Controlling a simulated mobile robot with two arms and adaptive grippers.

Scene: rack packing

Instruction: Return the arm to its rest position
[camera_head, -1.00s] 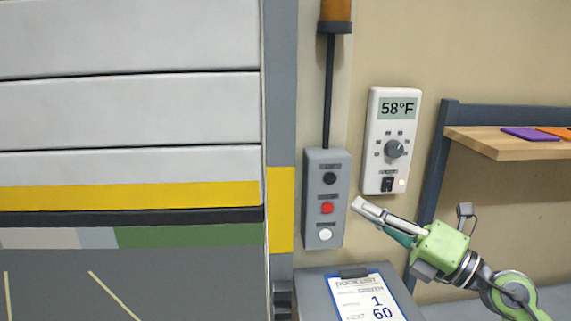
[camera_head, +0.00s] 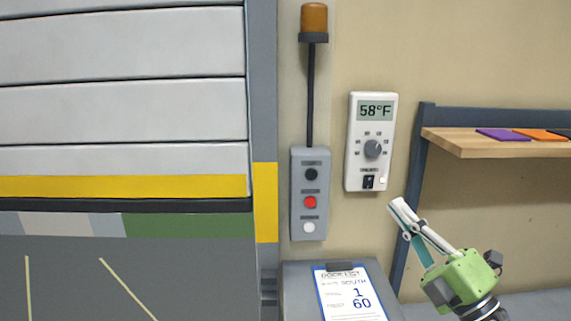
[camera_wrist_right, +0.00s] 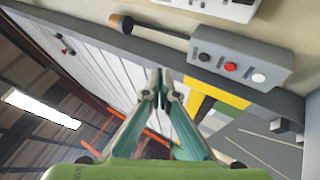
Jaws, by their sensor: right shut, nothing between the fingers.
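My right gripper (camera_head: 400,212) is the green one at the lower right of the head view, in front of the wall below the thermostat. Its fingers point up and to the left, are shut and hold nothing. In the right wrist view the gripper (camera_wrist_right: 160,75) also shows, with its fingertips together and apart from everything around. My left gripper is not in view.
A grey button box (camera_head: 310,215) with black, red and white buttons is on the wall. A thermostat (camera_head: 371,120) reads 58°F. A clipboard (camera_head: 350,290) lies on a grey stand (camera_head: 300,275). A wooden shelf (camera_head: 480,148) is at the right. A roller door (camera_head: 120,110) is partly raised.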

